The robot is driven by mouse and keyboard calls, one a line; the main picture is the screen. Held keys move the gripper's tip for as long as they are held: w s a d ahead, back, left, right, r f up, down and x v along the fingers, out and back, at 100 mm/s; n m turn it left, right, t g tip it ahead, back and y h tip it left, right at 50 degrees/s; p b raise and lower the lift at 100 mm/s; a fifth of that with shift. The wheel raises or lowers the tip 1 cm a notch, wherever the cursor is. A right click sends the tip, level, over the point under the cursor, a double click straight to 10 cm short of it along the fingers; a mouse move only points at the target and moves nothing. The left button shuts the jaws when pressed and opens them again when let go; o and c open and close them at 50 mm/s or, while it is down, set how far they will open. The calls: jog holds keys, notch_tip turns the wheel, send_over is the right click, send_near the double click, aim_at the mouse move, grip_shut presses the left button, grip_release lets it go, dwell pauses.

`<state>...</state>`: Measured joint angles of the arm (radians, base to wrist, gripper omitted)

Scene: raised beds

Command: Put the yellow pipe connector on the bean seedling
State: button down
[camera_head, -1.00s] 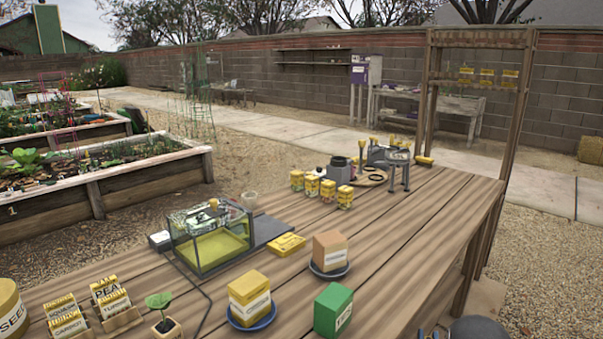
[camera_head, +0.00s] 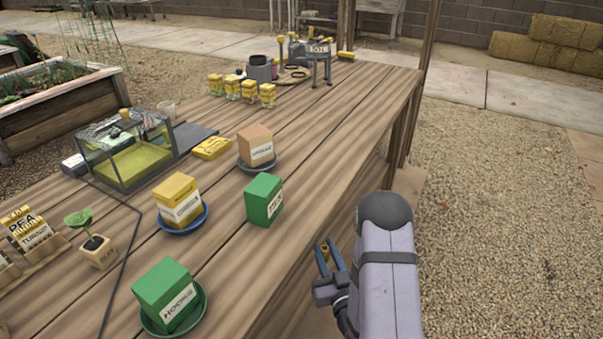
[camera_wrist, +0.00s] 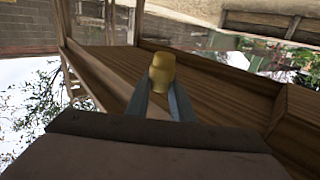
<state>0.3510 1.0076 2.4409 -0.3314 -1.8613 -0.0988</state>
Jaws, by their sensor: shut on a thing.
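The yellow pipe connector (camera_wrist: 162,70) sits between the two fingers of my gripper (camera_wrist: 162,90) in the wrist view, and the gripper is shut on it. In the head view my gripper (camera_head: 327,246) is just off the front right edge of the table, with a small bit of the yellow connector (camera_head: 325,253) showing between blue fingers. The bean seedling (camera_head: 79,219) stands upright in a small wooden cube pot at the table's left, well apart from the gripper. The wrist view does not show the seedling.
Between gripper and seedling stand a green box (camera_head: 264,199), a yellow box (camera_head: 177,200) on a blue saucer, and a green box (camera_head: 165,290) on a green saucer. A glass tank (camera_head: 125,150) and a dark cable (camera_head: 128,250) are near the seedling. Seed packets (camera_head: 27,228) stand left of it.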

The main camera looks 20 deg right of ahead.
jog(key=w+d+r+m+g+h+b, duration=0.35)
jog(key=d+r+m+h, duration=0.5)
jog(key=d+r, duration=0.8)
jog(key=w+a+r+n+t+y+p, duration=0.1)
jog(key=a+r+n+t+y+p, duration=0.1)
jog(key=a+r, duration=1.3)
jog(key=a+n+y+p, duration=0.1)
jog(key=a+n+p, duration=0.1)
jog(key=n, duration=0.1)
jog(key=shift+r+t, duration=0.35)
jog(key=shift+r, duration=0.05)
jog(key=shift+w+y, duration=0.1)
jog(key=shift+y, duration=0.15)
jog(key=shift+f+b, duration=1.6)
jog(key=shift+f, duration=3.2)
jog(key=shift+f, duration=0.15)
